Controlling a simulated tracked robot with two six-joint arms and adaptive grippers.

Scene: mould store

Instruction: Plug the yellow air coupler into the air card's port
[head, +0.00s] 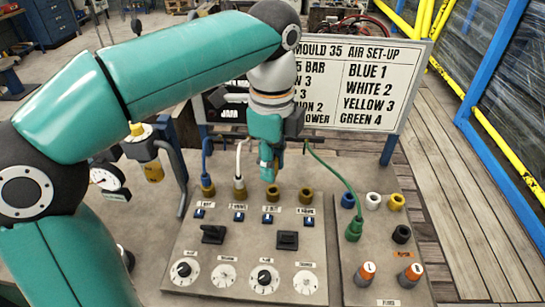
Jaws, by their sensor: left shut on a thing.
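The air card (372,84) reads blue 1, white 2, yellow 3, green 4. Several brass ports stand in a row on the panel. The blue hose's coupler (207,182) is in the first, the white one's (239,182) in the second. The third port (272,194) and the fourth port (305,196) show no coupler. My left gripper (267,174) is shut, pointing down just above and behind the third port. Its fingers hide what it holds, apparently the yellow coupler; I cannot tell whether it touches the port. My right gripper is out of view.
The green coupler (354,230) stands at right, its hose arching behind the fourth port. Blue (347,200), white (372,202) and yellow (396,202) holders look empty; a black one (401,234) is nearby. Switches and dials (265,278) fill the front.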

